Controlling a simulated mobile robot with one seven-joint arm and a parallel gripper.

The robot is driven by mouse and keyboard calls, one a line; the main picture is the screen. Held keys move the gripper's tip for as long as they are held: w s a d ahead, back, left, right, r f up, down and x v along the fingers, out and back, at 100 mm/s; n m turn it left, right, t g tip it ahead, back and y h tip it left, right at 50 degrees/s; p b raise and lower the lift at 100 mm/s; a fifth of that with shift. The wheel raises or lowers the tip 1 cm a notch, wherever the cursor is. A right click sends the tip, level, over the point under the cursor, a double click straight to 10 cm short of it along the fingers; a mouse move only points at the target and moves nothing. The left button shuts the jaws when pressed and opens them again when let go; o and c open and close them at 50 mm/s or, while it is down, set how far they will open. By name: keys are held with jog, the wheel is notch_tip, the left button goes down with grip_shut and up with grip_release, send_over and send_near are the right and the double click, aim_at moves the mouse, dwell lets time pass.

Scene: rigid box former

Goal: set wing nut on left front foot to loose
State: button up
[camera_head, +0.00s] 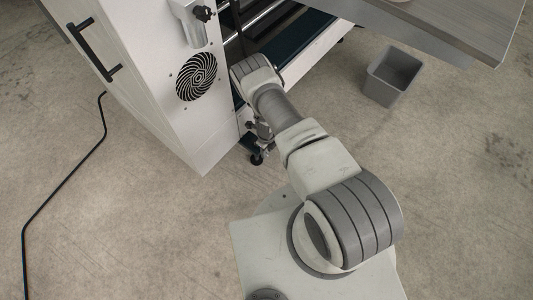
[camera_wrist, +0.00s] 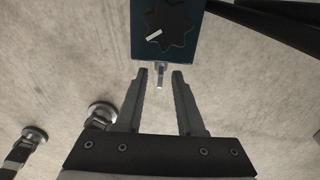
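My gripper (camera_wrist: 160,76) is open in the wrist view, its two dark fingers spread apart. A small pale metal piece (camera_wrist: 161,70) sticks out from the edge of a dark teal block, between or just beyond the fingertips. I cannot tell whether it is the wing nut, nor its setting. The fingers do not appear to touch it. Round metal feet (camera_wrist: 100,115) show at left in the wrist view. My gripper is hidden there by my arm.
The teal block bears a black star-shaped knob (camera_wrist: 172,24) with a white mark. The white machine cabinet (camera_head: 150,80) has a black handle and round fan grille. A grey bin (camera_head: 392,75) stands at right under a table (camera_head: 465,25). A black cable (camera_head: 62,205) crosses the floor.

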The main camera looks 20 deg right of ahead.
jog(key=shift+f, duration=0.45)
grip_shut()
